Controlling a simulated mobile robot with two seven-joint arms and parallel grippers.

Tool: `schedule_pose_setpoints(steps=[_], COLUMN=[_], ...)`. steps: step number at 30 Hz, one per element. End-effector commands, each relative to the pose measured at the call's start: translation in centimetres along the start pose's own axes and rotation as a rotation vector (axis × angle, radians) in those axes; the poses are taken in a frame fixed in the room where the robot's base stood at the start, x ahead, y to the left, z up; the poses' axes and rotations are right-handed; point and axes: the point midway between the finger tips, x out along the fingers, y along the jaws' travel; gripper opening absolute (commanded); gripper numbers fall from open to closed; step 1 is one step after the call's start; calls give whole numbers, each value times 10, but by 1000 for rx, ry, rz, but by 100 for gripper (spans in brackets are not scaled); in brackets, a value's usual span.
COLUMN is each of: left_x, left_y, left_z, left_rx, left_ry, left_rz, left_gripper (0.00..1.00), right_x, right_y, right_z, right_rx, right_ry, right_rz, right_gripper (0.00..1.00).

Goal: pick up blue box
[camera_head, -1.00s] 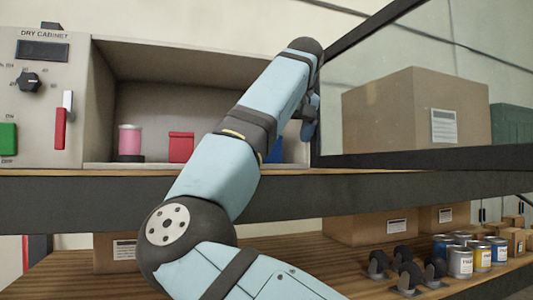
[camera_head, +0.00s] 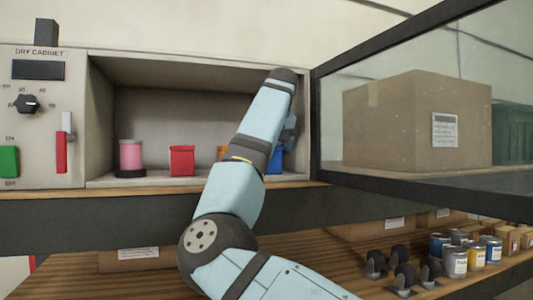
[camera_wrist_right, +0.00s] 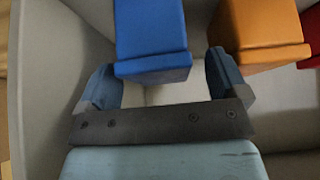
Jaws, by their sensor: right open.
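The blue box (camera_head: 274,160) stands on the floor of the dry cabinet at its right end, partly hidden behind my right arm in the head view. In the right wrist view the blue box (camera_wrist_right: 150,35) lies ahead of my right gripper (camera_wrist_right: 160,70), roughly between the lines of its two fingers. The fingers are spread apart with nothing held. My right gripper also shows edge-on in the head view (camera_head: 289,130), in front of the cabinet's right side. My left gripper is not in view.
An orange box (camera_wrist_right: 262,35) stands just right of the blue box in the wrist view. A red box (camera_head: 181,161) and a pink jar (camera_head: 130,156) stand further left in the cabinet (camera_head: 100,120). The glass door (camera_head: 420,180) is open at the right.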

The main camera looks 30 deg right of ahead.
Motion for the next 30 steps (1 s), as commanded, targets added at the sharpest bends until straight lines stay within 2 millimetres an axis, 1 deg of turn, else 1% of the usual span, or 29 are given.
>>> schedule_pose_setpoints(steps=[1,2,4,7,12,13,14,15,17,18,21,30], left_x=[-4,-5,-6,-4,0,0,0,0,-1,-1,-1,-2], left_y=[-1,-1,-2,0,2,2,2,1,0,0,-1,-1], left_z=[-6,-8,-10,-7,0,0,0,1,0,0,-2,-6], left_rx=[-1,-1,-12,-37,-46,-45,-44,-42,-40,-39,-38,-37], left_ry=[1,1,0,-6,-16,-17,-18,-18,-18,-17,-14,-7], left_rz=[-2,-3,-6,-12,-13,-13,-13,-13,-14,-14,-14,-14], left_gripper=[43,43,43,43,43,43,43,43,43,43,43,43], right_x=[1,3,11,16,17,17,17,17,17,17,17,16], right_y=[0,0,0,0,0,0,0,0,0,0,0,0], right_z=[-8,-11,-9,-7,-7,-7,-7,-7,-7,-7,-7,-8], right_rx=[-1,-1,1,1,1,1,1,1,1,1,1,1], right_ry=[-2,-1,-1,0,0,0,0,0,0,0,0,1], right_rz=[-1,-1,-2,-1,0,0,0,0,0,0,0,1], right_gripper=[92,92,92,92,92,87,80,71,57,48,27,27])
